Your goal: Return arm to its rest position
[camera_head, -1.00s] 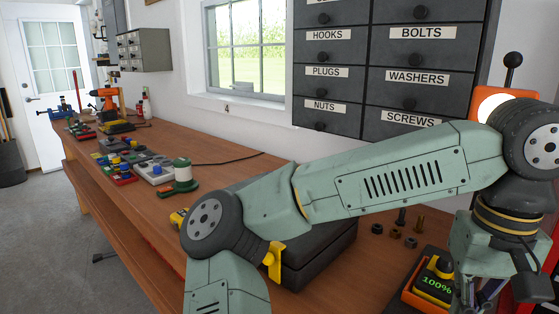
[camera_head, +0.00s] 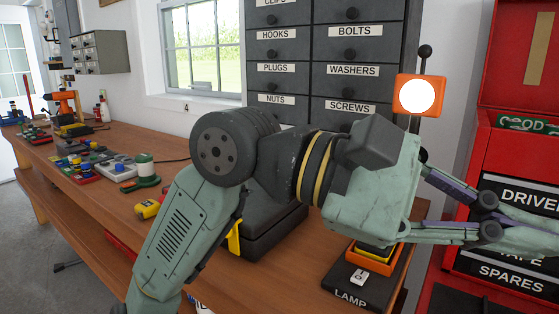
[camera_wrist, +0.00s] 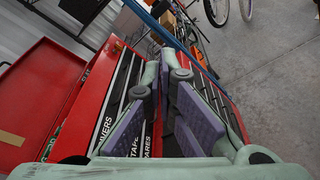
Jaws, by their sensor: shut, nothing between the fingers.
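My arm is folded in front of the workbench in the head view, its green upper links and dark joint at the middle left. My gripper (camera_head: 490,217) points to the right, level, in front of the red tool cabinet (camera_head: 515,245); its fingertips run to the picture's right edge. In the wrist view my gripper (camera_wrist: 167,62) shows its two green fingers with purple pads, shut with nothing held. Behind the fingers the red cabinet (camera_wrist: 102,92) and its labelled drawers show at a slant.
The wooden workbench (camera_head: 85,215) runs along the wall. An orange lamp (camera_head: 417,95) stands at its right end. A dark case (camera_head: 265,232) lies behind my arm. A drawer cabinet (camera_head: 350,45) hangs above. Grey floor (camera_wrist: 262,75) is open at the right in the wrist view.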

